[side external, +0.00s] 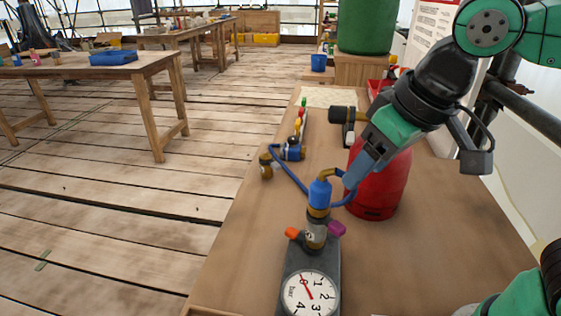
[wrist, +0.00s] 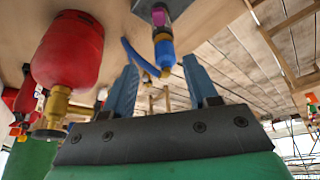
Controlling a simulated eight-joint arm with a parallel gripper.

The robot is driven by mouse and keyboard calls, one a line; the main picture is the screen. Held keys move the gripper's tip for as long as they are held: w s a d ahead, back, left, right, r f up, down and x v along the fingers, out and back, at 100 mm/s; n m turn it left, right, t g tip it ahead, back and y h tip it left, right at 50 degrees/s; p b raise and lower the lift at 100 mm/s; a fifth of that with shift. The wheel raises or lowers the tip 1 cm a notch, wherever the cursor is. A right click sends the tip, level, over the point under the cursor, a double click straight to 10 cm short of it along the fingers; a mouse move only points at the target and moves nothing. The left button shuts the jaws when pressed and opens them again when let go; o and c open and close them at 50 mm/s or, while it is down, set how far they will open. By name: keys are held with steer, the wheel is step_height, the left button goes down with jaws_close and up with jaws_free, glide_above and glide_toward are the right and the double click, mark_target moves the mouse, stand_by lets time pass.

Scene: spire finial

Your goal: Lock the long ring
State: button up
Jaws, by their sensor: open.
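A blue sleeve (side external: 320,192), which looks like the long ring, stands upright on a brass fitting (side external: 316,232) above the gauge block (side external: 298,262). A bent brass end (side external: 330,174) comes out of its top, and a blue hose (side external: 288,177) runs from there. Orange (side external: 291,233) and purple (side external: 337,229) tabs stick out at either side of the fitting. My gripper (side external: 351,182) is close to the right of the sleeve. In the wrist view my gripper (wrist: 160,72) is open, with the blue sleeve (wrist: 163,50) beyond its fingertips. I cannot tell whether a finger touches the hose.
A red gas bottle (side external: 385,185) stands right behind my gripper; its brass valve (wrist: 57,105) shows in the wrist view. Other fittings (side external: 291,150) and a black-and-brass tool (side external: 346,117) lie farther back. The bench's left front is clear.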

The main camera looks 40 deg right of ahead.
glide_toward(339, 226)
steer(key=x, duration=0.2)
steer(key=shift+x, duration=3)
jaws_close()
